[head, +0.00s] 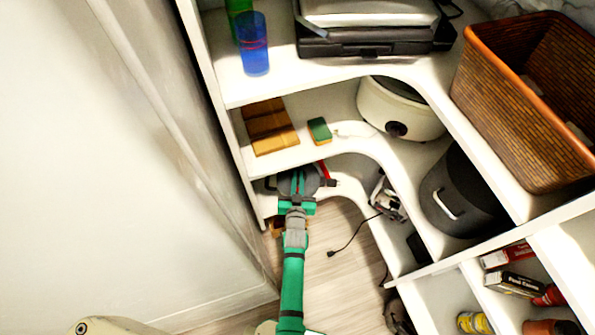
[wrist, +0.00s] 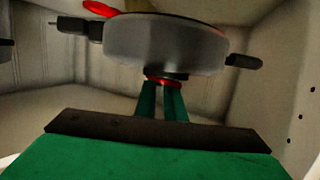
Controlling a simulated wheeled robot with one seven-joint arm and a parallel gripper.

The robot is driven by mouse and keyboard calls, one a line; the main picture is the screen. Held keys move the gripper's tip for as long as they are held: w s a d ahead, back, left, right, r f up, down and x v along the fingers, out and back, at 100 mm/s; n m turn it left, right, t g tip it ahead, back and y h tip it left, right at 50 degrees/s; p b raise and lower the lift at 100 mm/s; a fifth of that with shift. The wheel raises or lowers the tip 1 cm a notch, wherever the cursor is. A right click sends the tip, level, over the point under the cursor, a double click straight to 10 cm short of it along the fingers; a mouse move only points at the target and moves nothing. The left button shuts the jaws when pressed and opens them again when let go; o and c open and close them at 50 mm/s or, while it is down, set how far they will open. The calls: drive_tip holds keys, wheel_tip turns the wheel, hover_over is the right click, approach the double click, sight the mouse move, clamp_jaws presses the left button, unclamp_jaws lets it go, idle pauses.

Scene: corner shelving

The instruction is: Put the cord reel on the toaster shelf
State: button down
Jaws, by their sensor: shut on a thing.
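My gripper (head: 298,176) reaches into the low corner shelf. In the wrist view its two green fingers (wrist: 163,92) are shut on a small red-edged, dark thing (wrist: 164,83), which I take to be the cord reel. The head view hides it behind the gripper. A grey round pan-like thing with black handles (wrist: 165,45) is right beyond the fingertips; whether they touch is unclear. A silvery appliance with a trailing cord (head: 385,198), seemingly the toaster, stands on the low shelf (head: 347,187), right of my gripper.
The shelf above holds brown boxes (head: 269,126), a green sponge (head: 319,130) and a white cooker (head: 398,110). A dark pot (head: 462,195) stands to the right. The low shelf has bare room between the pan and the appliance. A wall (head: 130,170) bounds the left.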

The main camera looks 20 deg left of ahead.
wheel_tip(320, 180, down, 8)
drive_tip(key=shift+w+r, duration=0.1)
drive_tip(key=shift+r, duration=0.15)
drive_tip(key=shift+r+x, duration=0.2)
drive_tip(key=shift+x, duration=0.8)
drive_tip(key=shift+r+x, duration=0.2)
drive_tip(key=shift+x, duration=0.75)
drive_tip(key=shift+w+f, duration=0.15)
drive_tip(key=shift+f, duration=0.45)
drive_tip(key=shift+f, duration=0.15)
drive_tip(key=c, duration=1.8)
unclamp_jaws()
drive_tip(key=shift+f, duration=0.2)
drive_tip(key=shift+c, duration=0.2)
